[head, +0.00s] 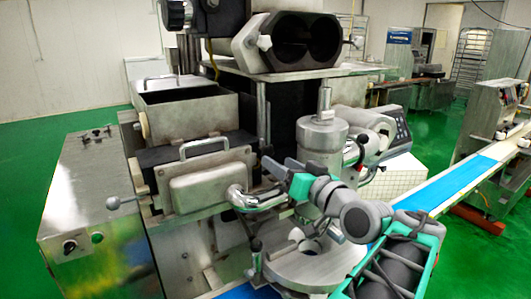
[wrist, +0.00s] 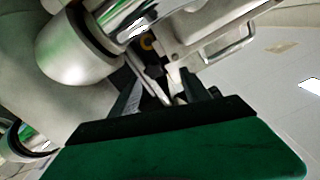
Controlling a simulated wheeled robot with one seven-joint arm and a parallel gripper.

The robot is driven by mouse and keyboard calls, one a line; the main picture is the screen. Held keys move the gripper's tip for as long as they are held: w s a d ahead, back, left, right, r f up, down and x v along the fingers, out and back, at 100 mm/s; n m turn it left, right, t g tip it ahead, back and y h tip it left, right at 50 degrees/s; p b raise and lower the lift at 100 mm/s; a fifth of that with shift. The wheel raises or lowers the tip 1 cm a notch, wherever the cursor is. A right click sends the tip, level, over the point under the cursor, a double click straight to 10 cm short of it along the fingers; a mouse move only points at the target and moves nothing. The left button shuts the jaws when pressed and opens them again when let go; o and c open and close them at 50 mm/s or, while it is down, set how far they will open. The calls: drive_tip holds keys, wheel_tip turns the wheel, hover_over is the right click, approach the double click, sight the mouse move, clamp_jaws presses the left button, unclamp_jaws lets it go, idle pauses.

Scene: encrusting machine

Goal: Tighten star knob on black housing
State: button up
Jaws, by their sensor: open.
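A pale star knob (head: 265,42) sits on the left side of the housing with two large dark bores (head: 300,42), high on the machine in the head view. Another pale knob (head: 355,41) shows at that housing's right side. I cannot tell from the pictures which knob the task names. My gripper (head: 270,174) is open, well below the housing, close to the bent chrome pipe (head: 258,200). In the wrist view my gripper (wrist: 158,88) points toward metal machine parts; I see nothing clearly held.
A steel box with a handle (head: 205,185) is left of my gripper. A vertical steel cylinder (head: 321,138) stands close on the right, above a round steel plate (head: 310,265). A blue conveyor belt (head: 478,165) runs off to the right.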

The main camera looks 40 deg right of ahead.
sight(269, 153)
drive_tip(key=shift+h, duration=0.3)
drive_tip(key=w, duration=0.2)
drive_tip(key=w+d+p, duration=0.1)
drive_tip(key=w, duration=0.2)
drive_tip(key=shift+w+d+f, duration=0.1)
drive_tip(key=shift+w+d, duration=0.2)
drive_tip(key=shift+w, duration=0.1)
drive_tip(key=shift+c, duration=0.4)
